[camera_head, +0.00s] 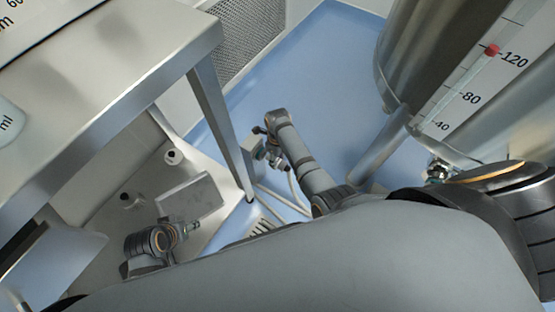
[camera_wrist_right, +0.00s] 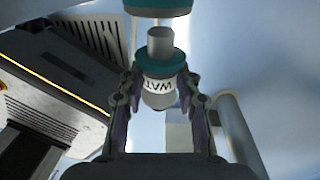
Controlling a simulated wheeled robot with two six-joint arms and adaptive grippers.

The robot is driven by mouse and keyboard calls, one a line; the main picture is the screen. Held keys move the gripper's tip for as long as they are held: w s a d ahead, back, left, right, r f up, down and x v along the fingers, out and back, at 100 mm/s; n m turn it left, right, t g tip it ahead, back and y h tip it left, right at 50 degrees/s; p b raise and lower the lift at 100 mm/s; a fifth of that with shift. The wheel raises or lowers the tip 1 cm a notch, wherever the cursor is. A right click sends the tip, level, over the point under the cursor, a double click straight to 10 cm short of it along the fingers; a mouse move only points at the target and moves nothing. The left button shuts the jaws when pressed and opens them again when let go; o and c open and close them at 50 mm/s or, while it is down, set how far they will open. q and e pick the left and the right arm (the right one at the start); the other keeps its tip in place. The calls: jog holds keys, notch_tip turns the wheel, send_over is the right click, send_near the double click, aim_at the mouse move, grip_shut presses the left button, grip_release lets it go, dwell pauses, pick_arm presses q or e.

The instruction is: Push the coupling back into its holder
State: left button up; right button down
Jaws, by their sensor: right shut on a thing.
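The coupling (camera_wrist_right: 163,82) is a grey cylinder with a teal band and a white label, of which "WAT" can be read. My right gripper (camera_wrist_right: 160,88) is shut on it, with one finger on each side, in the right wrist view. A second teal-rimmed part (camera_wrist_right: 158,7), perhaps the holder, is cut off by the top edge of that view. A small gap shows between it and the coupling's grey end. In the head view my right gripper (camera_head: 267,153) is small and far off, by the bench post. My left gripper (camera_head: 190,228) seems to show at the lower left; its fingers are unclear.
A steel bench (camera_head: 110,85) stands at the left, with a post (camera_head: 215,115) near my right gripper. A large steel tank (camera_head: 455,75) with a scale stands at the right. Pale hoses (camera_head: 283,200) run below my right gripper. Blue floor (camera_head: 335,65) lies open between.

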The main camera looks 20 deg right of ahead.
pick_arm(q)
jog(key=shift+s+a, duration=0.25)
pick_arm(e)
jog(key=shift+s+a, duration=0.15)
jog(key=shift+p, duration=0.3)
pick_arm(q)
jog(key=shift+r, duration=0.25)
pick_arm(e)
jog(key=shift+f, duration=0.1)
pick_arm(q)
jog(key=shift+w+d+r+p, duration=0.1)
jog(key=shift+w+r+p, duration=0.05)
jog(key=shift+r+p, duration=0.2)
dwell(0.5)
